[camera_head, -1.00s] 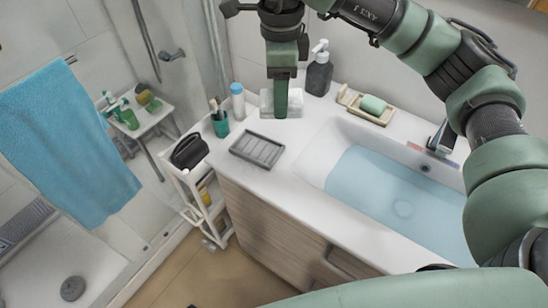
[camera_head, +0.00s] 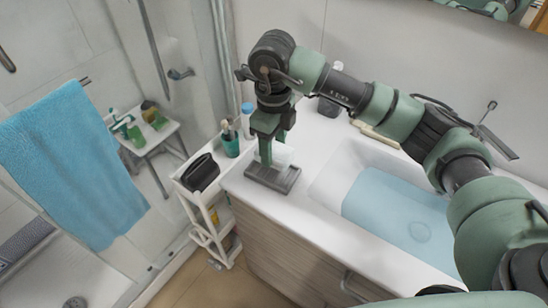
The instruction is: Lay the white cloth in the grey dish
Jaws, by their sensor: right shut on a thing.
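My right gripper (camera_head: 268,158) points down over the grey dish (camera_head: 281,184), with its fingertips just above the dish's far part. It is shut on the white cloth (camera_head: 283,154), which shows only as a small pale patch beside and behind the fingers. The fingers hide the rest of the cloth, and I cannot tell whether it touches the dish. The grey dish is a shallow ribbed rectangle lying flat on the white counter near its front left corner. My left gripper is not in view.
The basin (camera_head: 395,205) with blue water lies right of the dish. A green cup (camera_head: 231,147) with brushes and a blue-capped bottle (camera_head: 247,118) stand behind left. A white cart (camera_head: 205,205) holding a black pouch (camera_head: 201,172) stands left of the counter.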

